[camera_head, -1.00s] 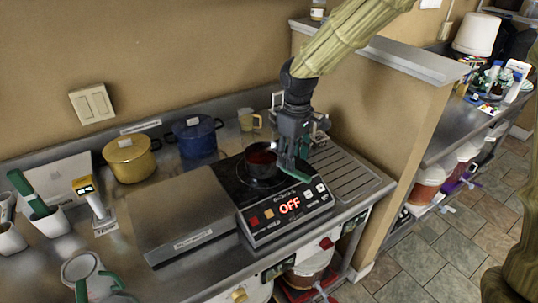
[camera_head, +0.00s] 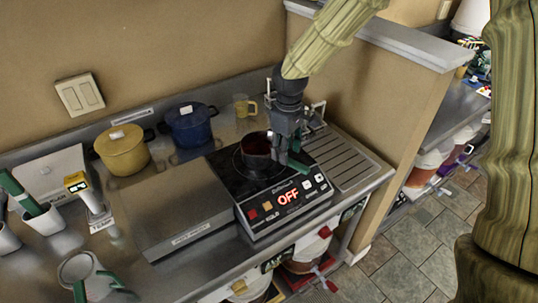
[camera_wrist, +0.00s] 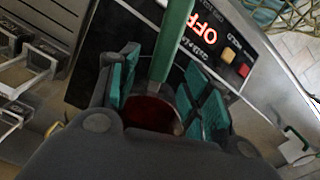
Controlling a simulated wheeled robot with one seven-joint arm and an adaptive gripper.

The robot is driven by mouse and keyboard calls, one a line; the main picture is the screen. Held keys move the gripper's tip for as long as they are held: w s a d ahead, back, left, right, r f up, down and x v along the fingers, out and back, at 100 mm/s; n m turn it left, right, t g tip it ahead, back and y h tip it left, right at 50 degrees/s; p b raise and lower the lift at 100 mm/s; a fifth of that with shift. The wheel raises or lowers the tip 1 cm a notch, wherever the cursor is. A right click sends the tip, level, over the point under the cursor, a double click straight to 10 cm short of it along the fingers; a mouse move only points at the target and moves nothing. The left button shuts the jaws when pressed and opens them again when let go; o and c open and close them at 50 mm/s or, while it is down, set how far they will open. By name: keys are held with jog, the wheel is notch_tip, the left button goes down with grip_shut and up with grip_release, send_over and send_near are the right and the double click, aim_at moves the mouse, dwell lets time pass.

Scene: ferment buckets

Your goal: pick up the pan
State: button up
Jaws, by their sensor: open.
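The pan (camera_head: 257,144) is a small dark saucepan with dark red contents. It is on the black glass of the cooktop (camera_head: 232,184). Its green handle (camera_wrist: 174,38) points toward the cooktop's control panel in the wrist view. My gripper (camera_head: 290,157) is low over the right side of the pan in the head view and partly hides it. In the wrist view, my gripper (camera_wrist: 163,90) is open, with its green-padded fingers on either side of the handle, near the pan's rim. I cannot tell whether either finger touches the handle.
The cooktop display reads OFF. A yellow pot (camera_head: 122,152) and a blue pot (camera_head: 190,127) stand at the back left, with a yellow mug (camera_head: 243,106) behind the pan. A ribbed drainboard (camera_head: 345,160) is on the right. The metal cover (camera_head: 175,215) left of the cooktop is bare.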

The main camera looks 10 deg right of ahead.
jog(key=shift+w+a+f+p, duration=0.2)
jog(key=shift+f+p, duration=0.25)
jog(key=shift+f, duration=0.3)
jog(key=shift+w+a+f+p, duration=0.15)
jog(key=shift+f+p, duration=0.25)
jog(key=shift+f, duration=0.35)
jog(key=shift+d+f, duration=0.1)
jog(key=shift+f, duration=0.85)
grip_shut()
